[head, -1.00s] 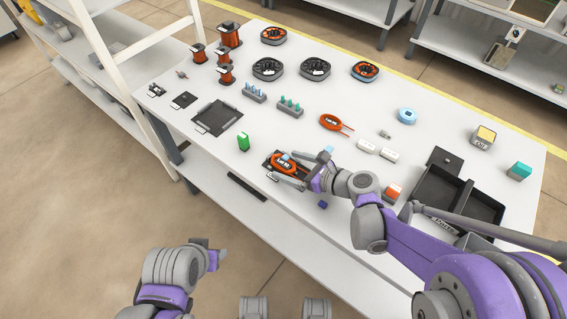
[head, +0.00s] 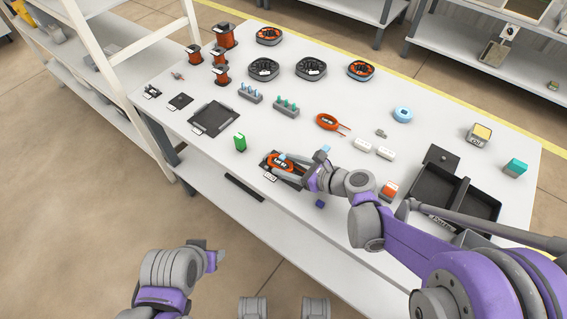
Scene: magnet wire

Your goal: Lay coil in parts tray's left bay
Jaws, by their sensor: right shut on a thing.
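An orange coil with a dark label (head: 281,161) sits on a small black plate (head: 268,168) near the front edge of the table. My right gripper (head: 287,167) is shut on this coil, its fingers along the coil's sides and partly covering it. I cannot tell whether the coil is clear of the plate. The black parts tray (head: 467,180) stands at the right of the table with two bays, both looking empty. My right arm hides part of its front. My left gripper (head: 213,257) is off the table's front, away from the coil; its jaws are too unclear to read.
A second orange coil with two leads (head: 328,121) lies behind. White blocks (head: 385,153) lie between the coils and tray. Spools and dark round holders fill the back.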

